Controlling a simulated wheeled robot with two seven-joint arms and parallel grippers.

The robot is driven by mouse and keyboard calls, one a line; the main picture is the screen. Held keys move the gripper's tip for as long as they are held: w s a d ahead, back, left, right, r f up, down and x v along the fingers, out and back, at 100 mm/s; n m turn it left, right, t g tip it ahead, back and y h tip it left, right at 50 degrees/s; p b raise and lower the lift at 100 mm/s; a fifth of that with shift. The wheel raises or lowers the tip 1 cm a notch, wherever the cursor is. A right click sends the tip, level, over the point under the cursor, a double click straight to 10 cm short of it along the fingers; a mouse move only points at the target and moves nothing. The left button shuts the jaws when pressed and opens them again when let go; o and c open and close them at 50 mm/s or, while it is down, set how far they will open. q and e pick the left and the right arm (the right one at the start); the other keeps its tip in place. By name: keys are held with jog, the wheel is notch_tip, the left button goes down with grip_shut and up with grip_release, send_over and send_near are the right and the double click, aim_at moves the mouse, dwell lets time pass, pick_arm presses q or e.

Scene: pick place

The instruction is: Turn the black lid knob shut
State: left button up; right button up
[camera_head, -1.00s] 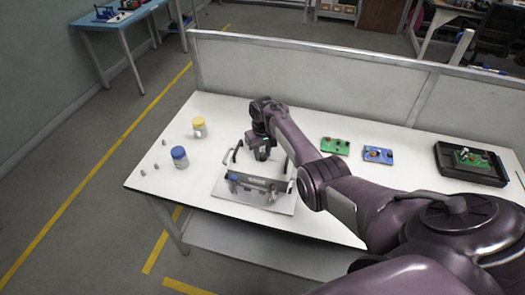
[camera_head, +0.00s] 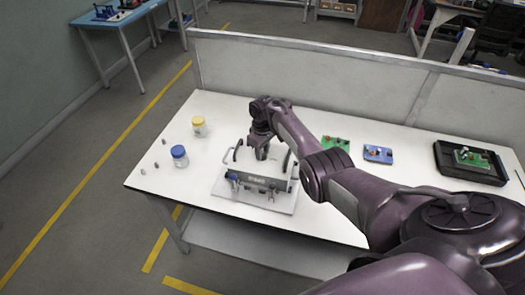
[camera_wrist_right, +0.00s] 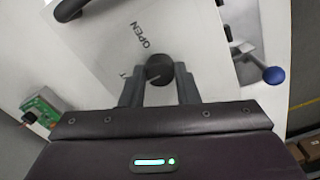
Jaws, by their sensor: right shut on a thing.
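The black lid knob (camera_wrist_right: 159,69) shows between the fingers of my right gripper (camera_wrist_right: 160,88) in the right wrist view. The gripper is shut on it. The word OPEN is printed on the light lid (camera_wrist_right: 112,40) beside the knob. In the head view my right gripper (camera_head: 262,152) points down over the device (camera_head: 262,183), a box with black handles and a dark front on a light base plate. The knob is hard to make out there behind the gripper. My left gripper is not in view.
A yellow-lidded jar (camera_head: 199,127) and a blue-lidded jar (camera_head: 180,156) stand left of the device with several small grey pieces. A green board (camera_head: 335,144), a blue board (camera_head: 378,154) and a black tray (camera_head: 470,178) lie to the right. A low partition (camera_head: 300,75) runs behind the table.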

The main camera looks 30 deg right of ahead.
jog(key=o, duration=1)
jog(key=shift+c, duration=0.2)
jog(key=shift+r, duration=0.55)
notch_tip(320, 180, up, 7)
jog(key=shift+f+p, duration=0.1)
jog(key=shift+p, duration=0.25)
jog(key=shift+f, duration=0.1)
